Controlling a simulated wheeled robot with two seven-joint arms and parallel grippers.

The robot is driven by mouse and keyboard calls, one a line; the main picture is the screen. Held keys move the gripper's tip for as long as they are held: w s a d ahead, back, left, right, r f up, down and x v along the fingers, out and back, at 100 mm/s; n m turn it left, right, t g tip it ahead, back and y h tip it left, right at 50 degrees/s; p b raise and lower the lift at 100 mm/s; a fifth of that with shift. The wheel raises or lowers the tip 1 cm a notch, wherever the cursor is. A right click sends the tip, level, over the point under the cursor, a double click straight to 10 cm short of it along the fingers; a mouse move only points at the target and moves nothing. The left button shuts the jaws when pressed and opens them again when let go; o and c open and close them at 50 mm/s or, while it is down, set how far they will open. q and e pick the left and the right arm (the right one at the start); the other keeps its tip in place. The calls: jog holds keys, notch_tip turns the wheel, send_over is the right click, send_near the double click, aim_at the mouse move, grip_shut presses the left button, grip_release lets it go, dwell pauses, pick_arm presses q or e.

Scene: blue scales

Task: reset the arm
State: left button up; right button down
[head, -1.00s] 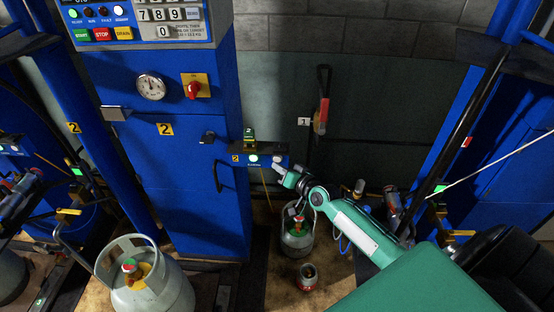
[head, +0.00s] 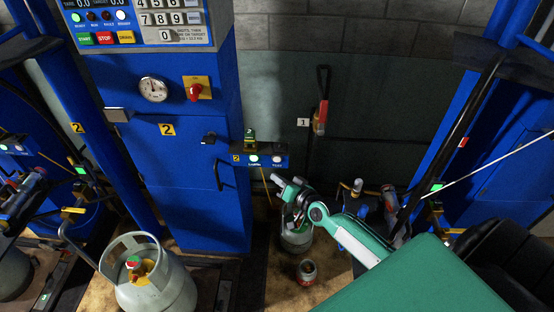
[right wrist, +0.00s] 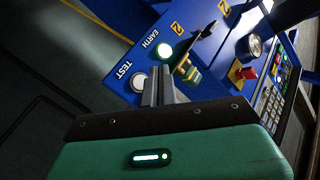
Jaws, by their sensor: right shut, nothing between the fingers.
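My right arm (head: 362,240) is green and white and comes in from the lower right in the head view. In the right wrist view the gripper's fingers (right wrist: 159,88) are together and empty. The EARTH light (right wrist: 165,51) and the TEST button (right wrist: 139,82) show just beyond the fingertips; I cannot tell whether they touch. My left gripper is not in view.
A blue cabinet (head: 185,195) with a gauge and red knob stands left of the arm. A grey gas cylinder (head: 155,285) stands at the lower left. A smaller cylinder (head: 296,240) and a red can (head: 307,272) are on the floor below the arm.

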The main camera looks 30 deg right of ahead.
dwell(0.5)
jog(key=s+a+f+n+g+y, duration=0.25)
jog(key=s+a+n+g, duration=0.35)
jog(key=s+a, duration=0.7)
jog(key=s+d+r+n+g+h, duration=0.1)
jog(key=s+g+h, duration=0.2)
jog(key=s, duration=0.7)
jog(key=s+d+r+g+h, duration=0.1)
jog(key=s+r+g+h, duration=0.15)
jog(key=s, duration=0.75)
notch_tip(320, 180, down, 31)
jog(key=g, duration=0.2)
jog(key=s+d+f, duration=0.2)
jog(key=s+f, duration=0.7)
jog(key=f, duration=0.1)
jog(key=s+d+f+g, duration=0.1)
jog(key=s+f, duration=0.9)
jog(key=shift+s+d+f+n, duration=0.15)
jog(key=shift+d+f+n, duration=0.15)
jog(key=shift+d, duration=0.05)
